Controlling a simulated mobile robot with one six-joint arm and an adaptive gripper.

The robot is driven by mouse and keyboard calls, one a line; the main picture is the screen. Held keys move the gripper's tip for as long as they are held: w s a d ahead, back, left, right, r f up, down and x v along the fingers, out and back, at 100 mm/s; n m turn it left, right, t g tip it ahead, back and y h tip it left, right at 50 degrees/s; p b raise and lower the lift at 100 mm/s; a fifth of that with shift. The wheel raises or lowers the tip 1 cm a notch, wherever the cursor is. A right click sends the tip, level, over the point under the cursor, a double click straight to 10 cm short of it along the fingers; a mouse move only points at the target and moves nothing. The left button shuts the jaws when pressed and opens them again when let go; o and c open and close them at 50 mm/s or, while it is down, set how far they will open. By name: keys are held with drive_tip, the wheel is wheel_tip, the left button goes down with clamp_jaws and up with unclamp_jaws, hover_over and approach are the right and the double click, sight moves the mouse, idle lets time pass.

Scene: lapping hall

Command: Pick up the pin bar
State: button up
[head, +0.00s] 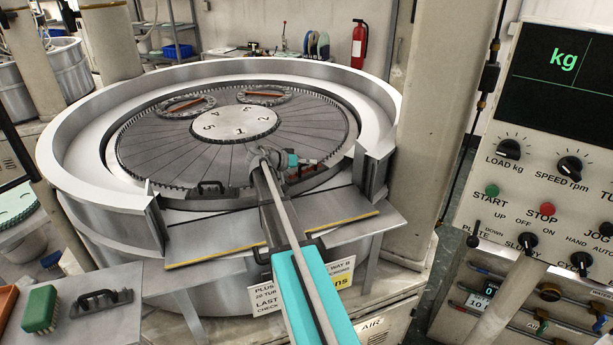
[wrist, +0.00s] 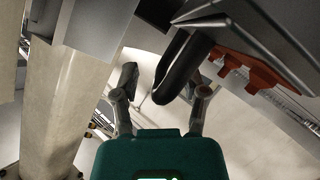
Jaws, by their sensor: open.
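My gripper (head: 275,160) is at the front rim of the big round lapping plate (head: 180,160), at the end of my arm. In the wrist view my gripper (wrist: 166,88) is open. A black curved handle (wrist: 182,68) reaches between or just past its fingertips; I cannot tell if they touch. Dark grey metal and red-orange toothed pieces (wrist: 262,72) show beside the handle. In the head view a dark handled piece (head: 303,170) with some red sits just right of my gripper, partly hidden. It may be the pin bar; I cannot tell for sure.
Another black handle (head: 210,187) stands at the plate's front left. A wide metal rim (head: 75,165) surrounds the plate, with a front gap. A pillar (head: 425,130) and control panel (head: 545,180) stand right. A green brush (head: 40,309) and handled block (head: 101,300) lie front left.

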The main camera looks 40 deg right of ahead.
idle(0.5)
clamp_jaws()
